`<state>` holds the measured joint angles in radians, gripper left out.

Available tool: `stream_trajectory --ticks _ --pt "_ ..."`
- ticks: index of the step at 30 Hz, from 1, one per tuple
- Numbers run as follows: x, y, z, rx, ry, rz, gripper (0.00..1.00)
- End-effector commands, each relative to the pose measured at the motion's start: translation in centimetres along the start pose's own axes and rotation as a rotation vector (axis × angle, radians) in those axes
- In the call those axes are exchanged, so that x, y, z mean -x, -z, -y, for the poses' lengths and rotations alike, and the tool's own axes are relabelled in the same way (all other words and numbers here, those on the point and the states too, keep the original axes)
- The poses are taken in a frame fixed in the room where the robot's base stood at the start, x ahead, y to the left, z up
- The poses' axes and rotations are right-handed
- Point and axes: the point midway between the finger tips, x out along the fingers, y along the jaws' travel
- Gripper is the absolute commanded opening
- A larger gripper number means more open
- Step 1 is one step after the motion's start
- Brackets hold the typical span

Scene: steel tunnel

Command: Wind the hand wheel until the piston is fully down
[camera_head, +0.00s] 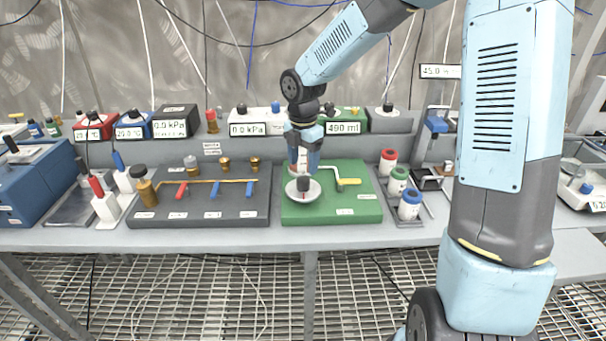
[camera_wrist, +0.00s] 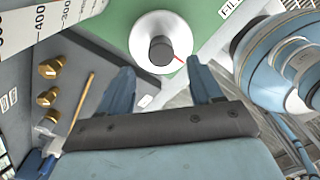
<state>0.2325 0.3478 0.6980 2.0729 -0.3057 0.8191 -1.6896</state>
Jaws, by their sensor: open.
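The hand wheel (camera_head: 294,197) is a white disc with a dark central knob, on the front left of a green board (camera_head: 345,209). In the wrist view the wheel (camera_wrist: 140,47) lies beyond my fingertips, and a red pointer line runs from its knob toward the lower right. My gripper (camera_head: 304,170) is above the wheel, pointing down. In the wrist view my gripper (camera_wrist: 160,72) is open, its two blue fingers apart with nothing between them. A white graduated cylinder (camera_wrist: 45,22) shows at the top left there. The piston itself cannot be made out. A display (camera_head: 343,128) behind reads 490 ml.
A dark board (camera_head: 238,207) with red and blue valve handles is to the left. Red, green and white, and blue-capped bottles (camera_head: 398,181) stand to the right. The bench front edge is clear.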

Motion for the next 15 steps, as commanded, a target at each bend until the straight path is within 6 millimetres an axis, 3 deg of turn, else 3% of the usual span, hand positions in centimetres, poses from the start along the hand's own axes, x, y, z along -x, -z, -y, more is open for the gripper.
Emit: stream_trajectory --ticks 6,15 --pt "4.2 -0.1 0.0 0.0 -0.002 0.002 0.64" --pt "6.9 0.0 0.0 0.0 0.001 -0.001 0.64"
